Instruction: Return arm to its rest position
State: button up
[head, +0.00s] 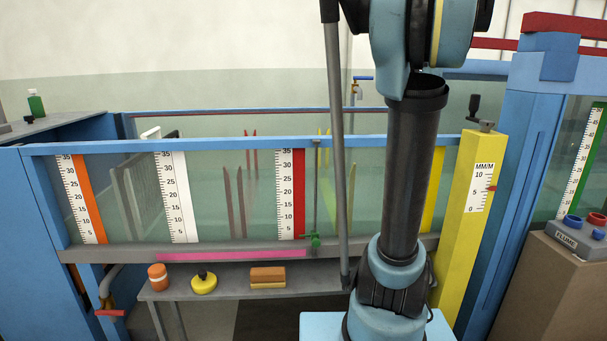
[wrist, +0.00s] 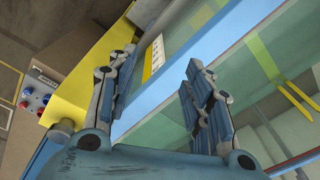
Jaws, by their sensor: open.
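My arm (head: 413,150) rises in front of the right part of the glass flume in the head view. Its upper part leaves the top of the picture, so my gripper is not seen there. In the wrist view my gripper (wrist: 158,98) has its two blue-padded fingers spread wide apart with nothing between them. Behind the fingers are the flume's blue top rail (wrist: 150,122) and the yellow post with its scale. The fingers appear apart from the rail, but the distance is hard to tell.
The yellow post (head: 470,180) stands just right of my arm. A grey rod (head: 335,130) stands to its left. A control box (head: 575,240) sits at the right.

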jog(key=s+a+f+n, duration=0.4)
jog(key=s+a+f, duration=0.1)
jog(key=f, duration=0.6)
jog(key=s+a+f+n, duration=0.3)
jog(key=s+a+f, duration=0.3)
jog(key=f, duration=0.6)
jog(key=s+a+f+n+t, duration=0.1)
jog(key=s+a+f+n, duration=0.3)
jog(key=s+f, duration=0.5)
notch_tip(320, 180, down, 3)
jog(key=shift+s+a+r+n, duration=0.1)
jog(key=shift+s+a+n, duration=0.2)
jog(key=shift+a, duration=0.55)
jog(key=shift+w, duration=0.1)
